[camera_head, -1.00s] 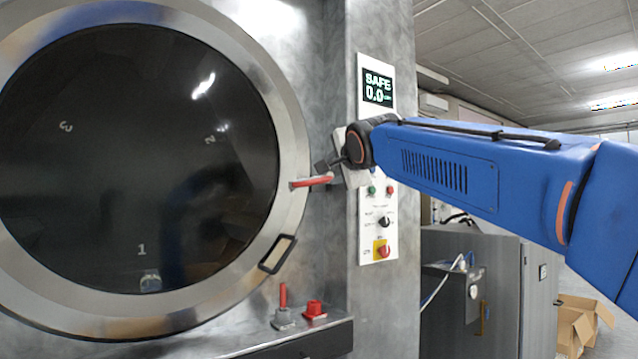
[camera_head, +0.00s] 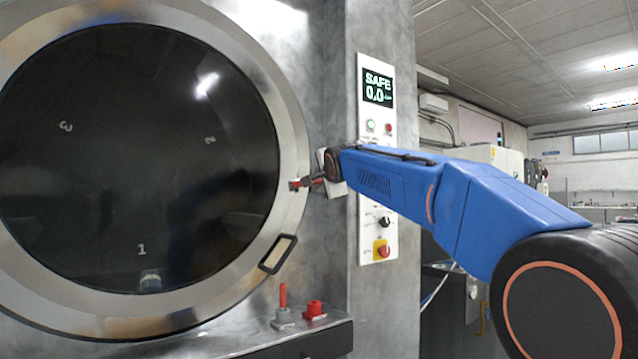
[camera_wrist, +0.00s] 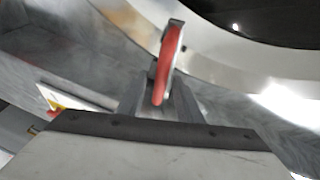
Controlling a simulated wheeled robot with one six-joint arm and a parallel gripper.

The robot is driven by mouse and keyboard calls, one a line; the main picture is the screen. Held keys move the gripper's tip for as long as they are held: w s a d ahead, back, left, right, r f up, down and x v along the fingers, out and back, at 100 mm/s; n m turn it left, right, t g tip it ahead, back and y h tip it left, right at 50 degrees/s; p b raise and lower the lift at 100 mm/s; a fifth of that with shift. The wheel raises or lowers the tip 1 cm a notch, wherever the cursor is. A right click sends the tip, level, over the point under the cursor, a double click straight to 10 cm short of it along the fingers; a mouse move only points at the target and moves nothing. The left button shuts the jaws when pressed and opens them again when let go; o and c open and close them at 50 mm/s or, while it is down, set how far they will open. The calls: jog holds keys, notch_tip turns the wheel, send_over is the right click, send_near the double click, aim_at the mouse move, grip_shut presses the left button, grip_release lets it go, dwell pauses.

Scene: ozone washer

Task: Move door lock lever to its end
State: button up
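The door lock lever (camera_head: 295,185) is a red handle on a dark mount at the right side of the round door's metal rim. In the head view most of it is hidden by my gripper (camera_head: 308,182). The wrist view shows the lever (camera_wrist: 169,58) more clearly, with its near end reaching down to my gripper (camera_wrist: 167,106). The grey fingers lie around or close beside that near end. Whether they press on it, and how wide they stand, I cannot tell.
The round door (camera_head: 140,160) has dark glass. A control panel (camera_head: 378,235) with a SAFE display stands right of the lever. Below, a ledge (camera_head: 300,343) carries an upright red handle (camera_head: 283,296) and a red knob (camera_head: 314,310). A black-framed latch plate (camera_head: 278,254) sits on the rim.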

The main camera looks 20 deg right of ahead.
jog(key=shift+w, duration=0.75)
grip_shut()
